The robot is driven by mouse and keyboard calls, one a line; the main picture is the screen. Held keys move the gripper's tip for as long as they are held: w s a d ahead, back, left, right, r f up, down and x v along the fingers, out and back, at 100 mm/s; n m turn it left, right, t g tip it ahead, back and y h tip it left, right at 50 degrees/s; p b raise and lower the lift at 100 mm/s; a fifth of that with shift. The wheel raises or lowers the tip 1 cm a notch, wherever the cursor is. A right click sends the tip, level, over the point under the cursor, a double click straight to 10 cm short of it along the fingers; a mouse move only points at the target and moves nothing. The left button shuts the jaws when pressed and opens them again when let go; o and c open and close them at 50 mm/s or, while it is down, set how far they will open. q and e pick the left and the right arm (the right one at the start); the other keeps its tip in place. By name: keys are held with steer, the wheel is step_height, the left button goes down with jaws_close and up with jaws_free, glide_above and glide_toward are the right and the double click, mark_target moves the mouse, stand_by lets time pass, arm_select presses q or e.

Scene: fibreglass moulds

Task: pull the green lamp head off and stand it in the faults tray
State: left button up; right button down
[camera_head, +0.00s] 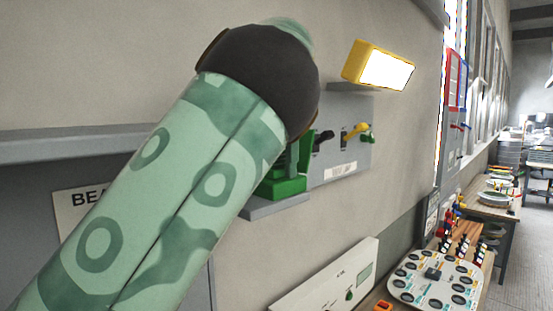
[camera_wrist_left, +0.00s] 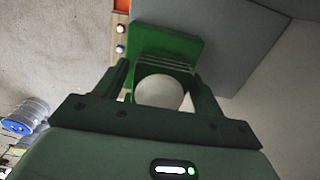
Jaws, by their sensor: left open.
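A bright green stand (camera_head: 286,187) sits on a small grey wall shelf, partly hidden behind my left arm. In the left wrist view its green plate (camera_wrist_left: 170,42) lies beyond my fingers. A pale rounded head (camera_wrist_left: 160,92) shows between the two fingers of my left gripper (camera_wrist_left: 159,72), which is open around it; I cannot tell whether the fingers touch it. In the head view my left arm hides most of this gripper. I cannot pick out the faults tray for sure. My right gripper is not in view.
A grey panel (camera_head: 340,160) with black, yellow and green levers is right of the stand. A lit yellow-framed lamp (camera_head: 379,66) is above it. Below are a white box (camera_head: 322,285) and a white board (camera_head: 437,281) with round black-ringed spots. Benches recede at right.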

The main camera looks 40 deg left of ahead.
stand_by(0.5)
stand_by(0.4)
arm_select(q)
steer(key=c, duration=1.3)
steer(key=shift+r+p, duration=1.1)
steer(key=shift+p, duration=0.2)
steer(key=shift+r, duration=1.9)
